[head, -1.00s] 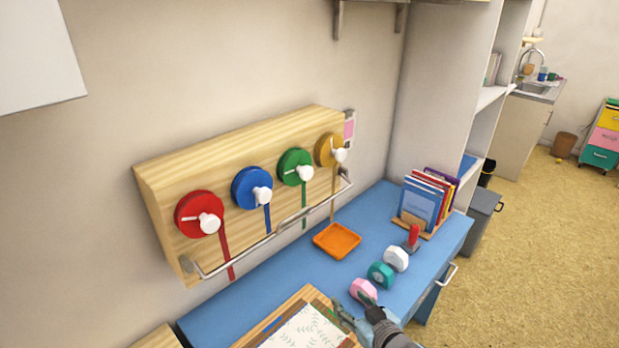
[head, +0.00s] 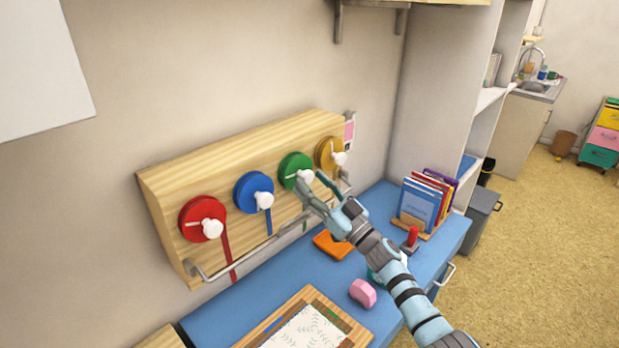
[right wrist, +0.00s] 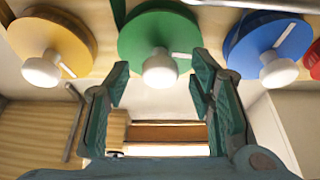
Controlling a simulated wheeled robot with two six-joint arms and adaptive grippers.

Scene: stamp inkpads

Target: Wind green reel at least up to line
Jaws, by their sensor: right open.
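The green reel (head: 293,166) is on the wooden board, between the blue reel (head: 252,192) and the yellow reel (head: 330,152). It has a white knob, which shows in the right wrist view (right wrist: 161,70), and a white mark on its face. My right gripper (head: 311,187) is open right in front of the green reel. In the right wrist view its fingers (right wrist: 160,75) stand on either side of the white knob, apart from it. The green ribbon is mostly hidden behind my gripper. My left gripper is not in view.
The red reel (head: 203,219) is at the left of the board. A metal rail (head: 225,262) runs along the board's lower front. An orange tray (head: 331,246), a pink block (head: 362,293) and a red-handled stamp (head: 411,238) are on the blue desk (head: 262,291).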

